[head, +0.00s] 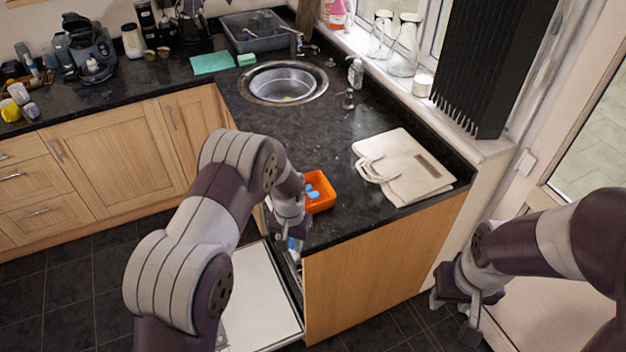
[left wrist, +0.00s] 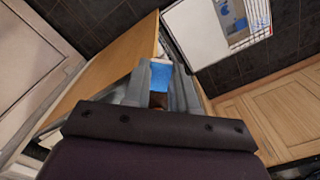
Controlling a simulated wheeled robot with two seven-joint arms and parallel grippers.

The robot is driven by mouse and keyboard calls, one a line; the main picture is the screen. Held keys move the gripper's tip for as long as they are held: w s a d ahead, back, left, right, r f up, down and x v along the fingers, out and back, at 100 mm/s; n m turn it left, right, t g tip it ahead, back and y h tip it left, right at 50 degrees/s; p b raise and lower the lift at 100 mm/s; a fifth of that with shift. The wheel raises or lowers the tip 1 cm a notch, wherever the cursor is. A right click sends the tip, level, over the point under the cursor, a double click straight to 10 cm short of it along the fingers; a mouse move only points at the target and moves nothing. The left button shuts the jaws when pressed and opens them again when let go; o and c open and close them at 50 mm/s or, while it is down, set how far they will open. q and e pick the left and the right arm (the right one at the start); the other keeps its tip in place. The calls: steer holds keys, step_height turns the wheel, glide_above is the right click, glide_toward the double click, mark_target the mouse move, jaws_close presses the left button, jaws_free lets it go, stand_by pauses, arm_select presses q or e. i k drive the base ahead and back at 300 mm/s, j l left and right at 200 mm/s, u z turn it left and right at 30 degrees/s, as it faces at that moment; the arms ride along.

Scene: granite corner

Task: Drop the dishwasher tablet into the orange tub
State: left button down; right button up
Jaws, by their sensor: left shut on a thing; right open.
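The orange tub (head: 322,204) stands on the dark worktop near its front edge, with blue tablets (head: 318,193) inside it. My left gripper (head: 293,243) is beside the tub, in front of the worktop edge and above the open dishwasher door. In the left wrist view, my left gripper (left wrist: 160,88) is shut on a blue and white dishwasher tablet (left wrist: 160,76). Only a little blue of the held tablet shows in the head view, and my arm hides part of the tub's left side. My right gripper (head: 455,316) is open and empty, low at the right.
The white dishwasher door (head: 258,298) is open below my left arm; it also shows in the left wrist view (left wrist: 192,32). A folded cream bag (head: 405,172) lies right of the tub. A round sink (head: 284,82) is behind. The worktop between them is clear.

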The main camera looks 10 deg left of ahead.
mark_target(310, 190)
steer(key=i, duration=0.95)
